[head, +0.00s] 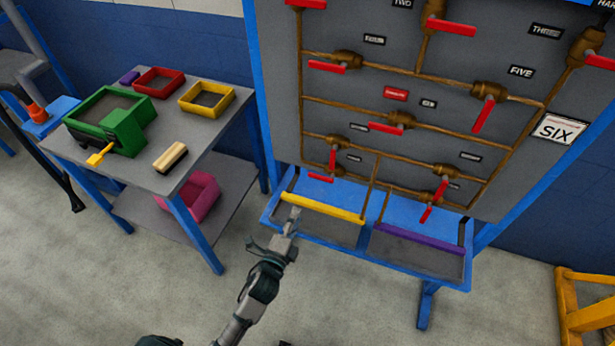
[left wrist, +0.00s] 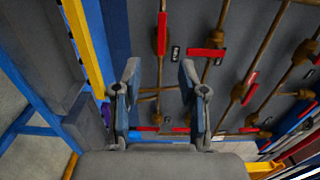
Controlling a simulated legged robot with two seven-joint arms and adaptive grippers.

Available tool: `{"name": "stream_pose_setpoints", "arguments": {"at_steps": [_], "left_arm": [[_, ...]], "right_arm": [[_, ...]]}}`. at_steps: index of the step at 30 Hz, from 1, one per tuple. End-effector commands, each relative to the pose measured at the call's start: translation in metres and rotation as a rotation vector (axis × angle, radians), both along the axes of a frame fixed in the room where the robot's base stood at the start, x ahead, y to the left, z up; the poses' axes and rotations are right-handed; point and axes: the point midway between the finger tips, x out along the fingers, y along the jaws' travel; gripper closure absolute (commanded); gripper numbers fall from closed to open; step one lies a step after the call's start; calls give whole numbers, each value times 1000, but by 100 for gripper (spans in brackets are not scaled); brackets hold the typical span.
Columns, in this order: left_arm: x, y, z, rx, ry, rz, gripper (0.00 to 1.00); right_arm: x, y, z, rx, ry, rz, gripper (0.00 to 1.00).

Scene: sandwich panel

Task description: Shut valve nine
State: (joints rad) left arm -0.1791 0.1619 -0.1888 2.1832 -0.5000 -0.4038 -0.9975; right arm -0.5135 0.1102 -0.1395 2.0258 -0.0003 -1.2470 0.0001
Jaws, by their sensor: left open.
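The valve panel (head: 390,65) is a grey board with brown pipes, brass valves and red lever handles. The label of valve nine cannot be made out; several small labels are too small to read. A lower-left valve (head: 333,145) has a red handle pointing down. A lower-right valve (head: 440,190) has a slanting red handle. A middle valve (head: 388,127) has a level red handle. My left gripper (head: 273,231) is open and empty, low in front of the panel's left side. In the left wrist view its two fingers (left wrist: 160,72) stand apart, with pipes and red handles beyond. My right gripper is out of view.
A blue shelf (head: 405,262) with a yellow strip and a purple strip juts below the panel. A table (head: 205,130) with a green box (head: 110,120) and red and yellow trays stands at left. A yellow frame (head: 585,315) is at lower right. Floor is clear in front.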

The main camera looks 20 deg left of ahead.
Motion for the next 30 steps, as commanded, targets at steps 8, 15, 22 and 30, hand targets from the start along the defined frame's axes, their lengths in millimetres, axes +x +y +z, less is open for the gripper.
{"name": "stream_pose_setpoints", "arguments": {"at_steps": [8, 15, 22, 30], "left_arm": [[45, -2, 2, 1, -6, -1, 58], [103, -4, 1, -1, -3, -1, 58], [149, -6, 0, -1, -2, -1, 58], [170, -6, 1, -3, -2, -1, 58]], "right_arm": [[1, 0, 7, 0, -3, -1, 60], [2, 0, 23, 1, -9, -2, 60], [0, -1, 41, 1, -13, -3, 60], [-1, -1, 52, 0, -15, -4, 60]]}}
